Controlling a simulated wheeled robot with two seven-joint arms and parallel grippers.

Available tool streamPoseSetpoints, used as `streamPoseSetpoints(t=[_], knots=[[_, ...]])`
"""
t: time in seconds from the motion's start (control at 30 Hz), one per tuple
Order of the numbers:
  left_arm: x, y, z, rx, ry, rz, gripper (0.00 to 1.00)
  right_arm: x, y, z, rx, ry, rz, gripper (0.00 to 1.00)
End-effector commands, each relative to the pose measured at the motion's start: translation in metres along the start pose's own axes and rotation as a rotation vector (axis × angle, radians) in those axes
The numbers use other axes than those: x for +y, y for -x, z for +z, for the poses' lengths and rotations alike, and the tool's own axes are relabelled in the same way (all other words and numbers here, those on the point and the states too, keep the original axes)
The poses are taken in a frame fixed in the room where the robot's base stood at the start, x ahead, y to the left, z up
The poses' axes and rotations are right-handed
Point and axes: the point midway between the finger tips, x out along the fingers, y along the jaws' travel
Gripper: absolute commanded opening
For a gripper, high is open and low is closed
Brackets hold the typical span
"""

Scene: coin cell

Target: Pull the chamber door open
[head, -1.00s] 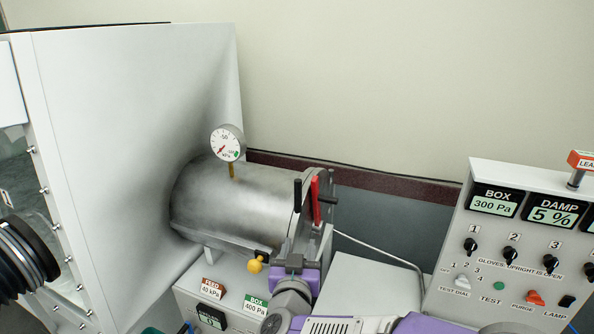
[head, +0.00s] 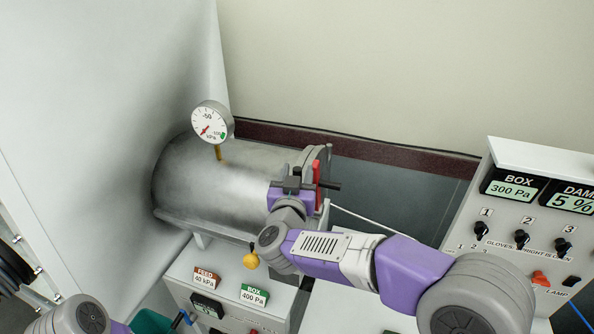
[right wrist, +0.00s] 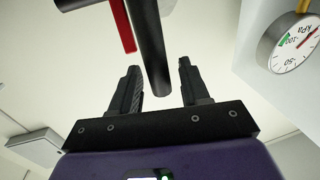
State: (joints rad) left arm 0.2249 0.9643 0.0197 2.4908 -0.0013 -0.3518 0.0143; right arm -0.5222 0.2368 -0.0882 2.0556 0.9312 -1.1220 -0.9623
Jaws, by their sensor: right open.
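The chamber is a grey metal cylinder (head: 225,180) lying on its side. Its round door (head: 321,155) is at the right end and looks closed against the rim. A red lever (head: 318,173) stands at the door, and a black bar (head: 328,186) sticks out beside it. My right gripper (head: 305,165) is at the door end, partly covering the rim. In the right wrist view the jaws (right wrist: 158,68) are open, with the black bar (right wrist: 152,50) reaching between them; contact cannot be told. The red lever (right wrist: 122,25) is beyond the left finger. My left gripper is out of frame.
A dial gauge (head: 212,122) stands on top of the cylinder. A control panel (head: 520,215) stands at right. A thin white cable (head: 358,217) runs behind my right forearm.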

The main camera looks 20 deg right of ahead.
Motion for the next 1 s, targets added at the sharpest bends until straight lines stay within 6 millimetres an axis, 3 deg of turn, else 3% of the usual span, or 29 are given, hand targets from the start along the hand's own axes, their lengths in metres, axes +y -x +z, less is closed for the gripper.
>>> streamPoseSetpoints(t=[0.33, 0.63, 1.0], knots=[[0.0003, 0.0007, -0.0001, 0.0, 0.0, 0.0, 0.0, -0.0004, -0.0055, 0.0002, 0.001, 0.0, -0.001, 0.46], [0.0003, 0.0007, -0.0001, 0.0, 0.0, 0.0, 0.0, -0.0004, -0.0052, 0.0, 0.001, 0.0, -0.001, 0.0], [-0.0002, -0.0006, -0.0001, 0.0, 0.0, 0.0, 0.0, 0.0038, -0.0048, -0.0004, 0.002, -0.001, -0.006, 0.0]])
